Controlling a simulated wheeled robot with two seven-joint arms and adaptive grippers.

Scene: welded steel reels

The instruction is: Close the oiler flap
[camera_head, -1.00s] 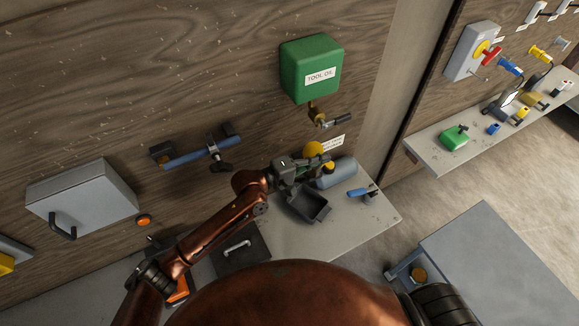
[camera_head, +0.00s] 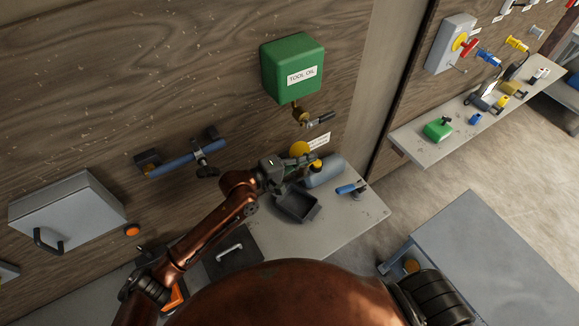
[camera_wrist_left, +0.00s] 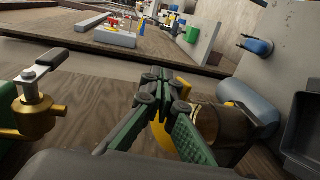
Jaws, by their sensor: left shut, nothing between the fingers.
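The oiler is a small brass cup on the wall below the green oil box, with a round yellow flap (camera_head: 299,149). In the left wrist view the yellow flap (camera_wrist_left: 165,142) is partly hidden behind my fingers, beside the brass cup (camera_wrist_left: 213,124). I cannot tell whether finger and flap touch, or how far the flap stands open. My left gripper (camera_head: 312,159) is at the oiler, just right of and below the flap. In the left wrist view its green-padded fingers (camera_wrist_left: 160,76) meet at the tips with nothing between them. My right gripper is not in view.
The green TOOL OIL box (camera_head: 292,68) has a brass valve (camera_head: 301,115) below it, above my gripper. A blue-grey cylinder (camera_head: 324,172), black tray (camera_head: 297,204) and blue-handled tool (camera_head: 351,188) are on the bench close by. A grey table (camera_head: 480,250) stands at right.

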